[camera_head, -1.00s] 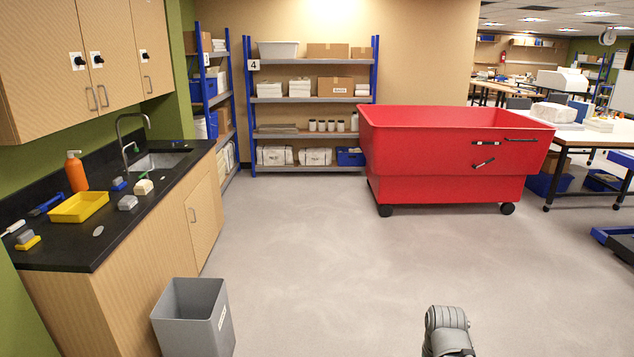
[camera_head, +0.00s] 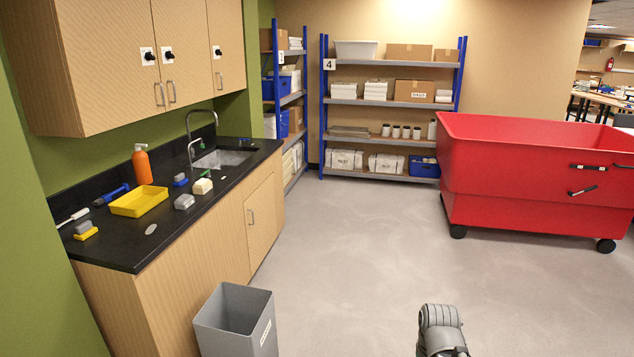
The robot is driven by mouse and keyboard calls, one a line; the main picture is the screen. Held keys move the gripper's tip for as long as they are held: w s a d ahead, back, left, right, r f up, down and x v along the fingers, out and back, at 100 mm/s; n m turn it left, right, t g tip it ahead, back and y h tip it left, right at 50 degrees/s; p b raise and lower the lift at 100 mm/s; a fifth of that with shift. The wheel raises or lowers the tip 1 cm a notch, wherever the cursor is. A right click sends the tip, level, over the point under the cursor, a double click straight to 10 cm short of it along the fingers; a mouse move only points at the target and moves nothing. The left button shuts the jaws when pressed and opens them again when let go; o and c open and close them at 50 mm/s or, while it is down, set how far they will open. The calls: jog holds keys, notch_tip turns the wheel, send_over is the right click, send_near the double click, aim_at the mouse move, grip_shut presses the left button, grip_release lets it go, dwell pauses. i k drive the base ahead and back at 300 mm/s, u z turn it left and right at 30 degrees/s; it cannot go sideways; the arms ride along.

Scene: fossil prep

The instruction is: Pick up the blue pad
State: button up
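A small blue item (camera_head: 180,181), which looks like the blue pad, lies on the black counter (camera_head: 135,257) near the sink, behind a grey block (camera_head: 184,202) and left of a cream block (camera_head: 202,187). It is too small to make out its exact shape. A longer blue tool (camera_head: 112,195) lies further left, behind the yellow tray (camera_head: 140,202). A grey and yellow pad (camera_head: 86,231) sits at the counter's left end. Only a grey part of my arm shows at the bottom; my gripper is not in view.
A grey bin (camera_head: 236,320) stands on the floor in front of the counter. A large red wheeled cart (camera_head: 530,180) stands at the right. An orange bottle (camera_head: 141,165) and the sink (camera_head: 222,159) are at the counter's back. The floor between counter and cart is clear.

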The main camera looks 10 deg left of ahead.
aim_at(180, 180)
jog(key=u, duration=0.25)
jog(key=i, duration=0.7)
jog(key=u, duration=0.75)
jog(key=i, duration=0.65)
jog(key=u, duration=0.25)
jog(key=k, duration=0.9)
jog(key=u, duration=0.15)
jog(key=i, duration=0.95)
